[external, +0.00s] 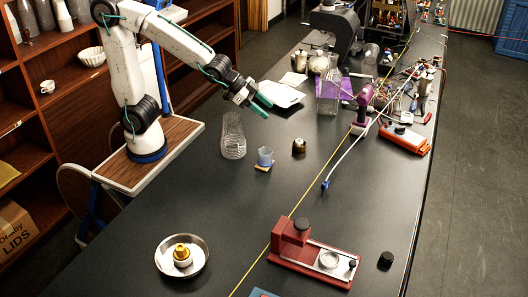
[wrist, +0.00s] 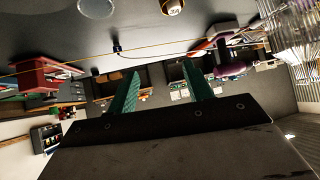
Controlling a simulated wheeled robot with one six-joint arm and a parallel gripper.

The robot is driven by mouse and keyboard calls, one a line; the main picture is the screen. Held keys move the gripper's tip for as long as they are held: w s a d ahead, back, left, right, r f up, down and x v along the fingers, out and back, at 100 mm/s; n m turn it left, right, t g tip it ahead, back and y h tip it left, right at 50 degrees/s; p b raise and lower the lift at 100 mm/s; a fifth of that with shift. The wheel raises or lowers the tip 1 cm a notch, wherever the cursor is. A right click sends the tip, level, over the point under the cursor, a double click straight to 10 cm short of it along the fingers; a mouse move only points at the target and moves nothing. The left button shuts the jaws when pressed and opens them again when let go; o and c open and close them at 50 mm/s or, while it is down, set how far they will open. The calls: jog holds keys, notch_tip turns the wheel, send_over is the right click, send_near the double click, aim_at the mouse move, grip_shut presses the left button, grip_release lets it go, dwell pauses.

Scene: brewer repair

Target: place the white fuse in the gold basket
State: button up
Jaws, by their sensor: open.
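My gripper (external: 265,106) is raised above the dark bench, left of the purple tool. Its two green fingers stand apart with nothing between them in the wrist view (wrist: 160,68). A small gold-yellow piece with a white lower part (external: 182,255) sits in a round silver dish (external: 163,262) at the near left, far from my gripper. I cannot tell whether this piece is the gold basket. I cannot make out a white fuse for certain in either view.
A clear ribbed glass (external: 232,140), a blue cup (external: 265,156) and a dark-gold jar (external: 299,146) stand below my gripper. A red device (external: 292,240) is at the front. A purple tool (external: 363,105), orange box (external: 404,138) and cables crowd the right. The bench's middle is mostly clear.

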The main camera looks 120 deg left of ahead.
jog(key=s+d+r, duration=0.1)
jog(key=s+d, duration=0.1)
jog(key=s, duration=0.2)
jog(key=s+d+r+g, duration=0.1)
jog(key=s+d, duration=0.1)
jog(key=s, duration=0.2)
jog(key=s+d+r+g+h, duration=0.1)
jog(key=s+d, duration=0.1)
jog(key=s, duration=0.2)
jog(key=shift+d+m, duration=0.25)
jog(key=shift+m, duration=0.15)
jog(key=s+d+f+g, duration=0.2)
jog(key=s+g, duration=0.1)
jog(key=s, duration=0.6)
jog(key=s+d+f+m+g+h, duration=0.1)
jog(key=s+d+f+g, duration=0.1)
jog(key=s, duration=0.8)
jog(key=shift+s+d+f+g, duration=0.15)
jog(key=shift+d+f+g, duration=0.35)
jog(key=shift+g, duration=0.3)
jog(key=shift+a, duration=0.1)
